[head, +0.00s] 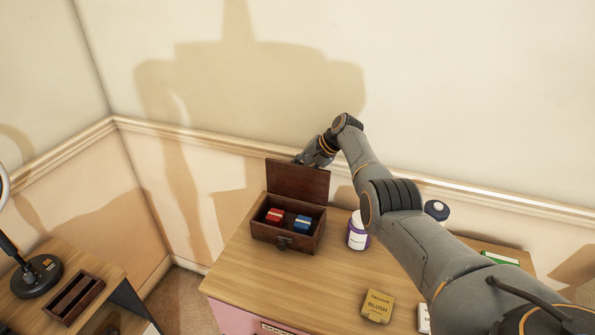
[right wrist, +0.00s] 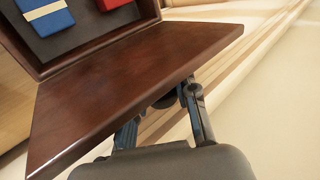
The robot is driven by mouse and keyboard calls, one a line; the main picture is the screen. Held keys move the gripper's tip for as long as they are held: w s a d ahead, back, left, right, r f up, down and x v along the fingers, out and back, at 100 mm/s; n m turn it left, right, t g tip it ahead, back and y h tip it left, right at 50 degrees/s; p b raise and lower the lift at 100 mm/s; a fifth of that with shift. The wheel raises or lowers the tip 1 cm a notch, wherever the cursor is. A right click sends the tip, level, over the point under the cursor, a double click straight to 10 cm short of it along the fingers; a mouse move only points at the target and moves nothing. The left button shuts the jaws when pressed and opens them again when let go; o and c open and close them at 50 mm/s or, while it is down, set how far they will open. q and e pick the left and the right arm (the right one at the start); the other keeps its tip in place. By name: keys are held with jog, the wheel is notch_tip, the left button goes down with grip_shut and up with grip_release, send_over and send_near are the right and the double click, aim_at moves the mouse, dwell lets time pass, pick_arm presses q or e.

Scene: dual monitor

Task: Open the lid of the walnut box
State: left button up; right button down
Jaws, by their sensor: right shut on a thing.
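The walnut box (head: 268,233) stands on the wooden desk with its lid (head: 298,184) raised to about upright at the back. A small dark latch (head: 283,242) is on its front. My right gripper (head: 304,161) is at the top edge of the raised lid, reaching over from behind. My left gripper is not in view.
A white and purple bottle (head: 357,236) stands right of the box, below my right arm. A yellow blush box (head: 377,306) lies near the front. A navy-capped bottle (head: 437,210) is behind the arm. A lamp base (head: 38,277) and wooden tray (head: 75,299) sit on the left table.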

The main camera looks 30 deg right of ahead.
jog(key=shift+w+d+r, duration=0.25)
jog(key=shift+d+r, duration=0.2)
jog(key=shift+r, duration=0.05)
jog(key=c, duration=1.4)
grip_release()
jog(key=o, duration=0.4)
jog(key=shift+s+d+f, duration=0.1)
jog(key=shift+d, duration=0.05)
jog(key=shift+c, duration=0.2)
jog(key=shift+s+f, duration=0.15)
jog(key=shift+a, duration=0.2)
jog(key=v, duration=1.2)
jog(key=shift+s+d+f, duration=0.1)
jog(key=shift+s+d, duration=0.05)
